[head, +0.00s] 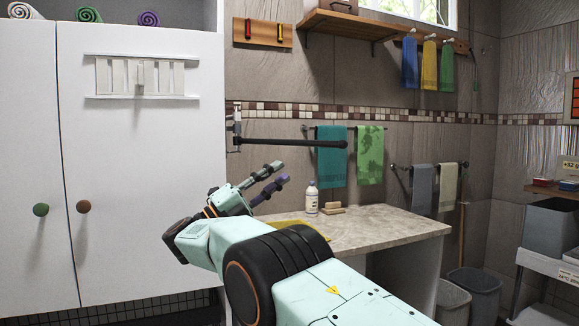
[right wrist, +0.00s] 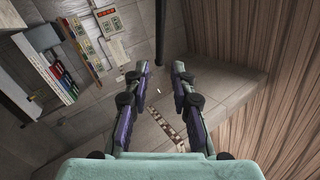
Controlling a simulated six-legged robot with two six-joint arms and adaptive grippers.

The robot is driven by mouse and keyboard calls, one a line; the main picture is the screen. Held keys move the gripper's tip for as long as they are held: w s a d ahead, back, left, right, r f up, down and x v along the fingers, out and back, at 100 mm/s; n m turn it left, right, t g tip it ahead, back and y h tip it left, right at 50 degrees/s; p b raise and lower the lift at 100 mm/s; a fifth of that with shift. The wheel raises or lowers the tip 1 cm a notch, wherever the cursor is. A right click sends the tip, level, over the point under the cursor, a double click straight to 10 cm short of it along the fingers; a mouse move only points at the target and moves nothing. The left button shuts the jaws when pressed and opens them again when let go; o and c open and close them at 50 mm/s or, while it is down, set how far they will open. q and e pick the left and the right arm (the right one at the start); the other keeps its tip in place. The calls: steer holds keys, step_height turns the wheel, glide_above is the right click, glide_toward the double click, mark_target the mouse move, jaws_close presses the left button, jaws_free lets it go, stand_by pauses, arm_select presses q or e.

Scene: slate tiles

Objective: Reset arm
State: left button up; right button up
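My right arm reaches in from the bottom of the head view, and its right gripper (head: 279,173) points up and to the right, in front of the wall and above the counter's left part. Its two fingers are apart with nothing between them. In the right wrist view the same gripper (right wrist: 162,66) shows two separate fingertips with an empty gap. No touch with any object shows. My left gripper is not in view.
A white cabinet (head: 140,215) stands at left. A dark rod (head: 290,143) juts from a wall fitting just above the gripper. The stone counter (head: 385,228) holds a white bottle (head: 312,199). Towels hang behind. Bins (head: 474,291) and a shelf unit stand at right.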

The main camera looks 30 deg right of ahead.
steer(key=shift+a+f, duration=0.2)
steer(key=shift+a, duration=0.2)
